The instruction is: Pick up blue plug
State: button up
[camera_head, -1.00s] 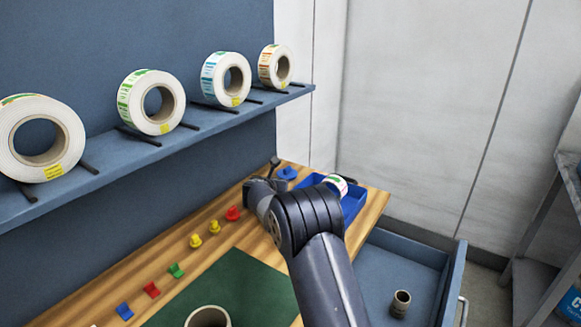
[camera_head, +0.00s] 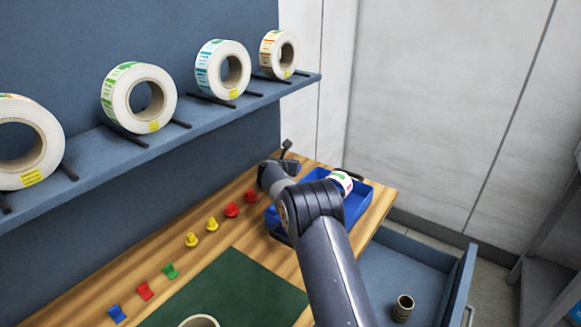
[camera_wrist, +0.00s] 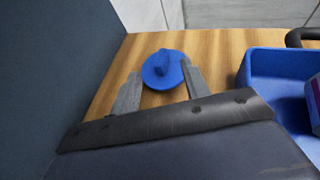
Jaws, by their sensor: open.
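A blue plug (camera_wrist: 162,72) with a round base and a raised grip stands on the wooden bench top, seen in the wrist view. My gripper (camera_wrist: 160,80) is open, with one finger left and one right of this plug; I cannot tell whether they touch it. In the head view my gripper (camera_head: 279,165) is at the far end of the bench and hides this plug. Another blue plug (camera_head: 117,314) lies at the near left end of the row of plugs.
A blue tray (camera_head: 357,203) holding a label roll (camera_head: 341,182) is right of my gripper. Red plugs (camera_head: 251,196), yellow plugs (camera_head: 212,223) and a green plug (camera_head: 170,271) line the bench. A shelf (camera_head: 195,121) with label rolls overhangs at left. An open drawer (camera_head: 405,267) is at right.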

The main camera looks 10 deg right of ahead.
jog(key=shift+p+x, duration=1.15)
jog(key=shift+x, duration=1.5)
jog(key=shift+a+f, duration=0.1)
jog(key=shift+f, duration=0.1)
grip_shut()
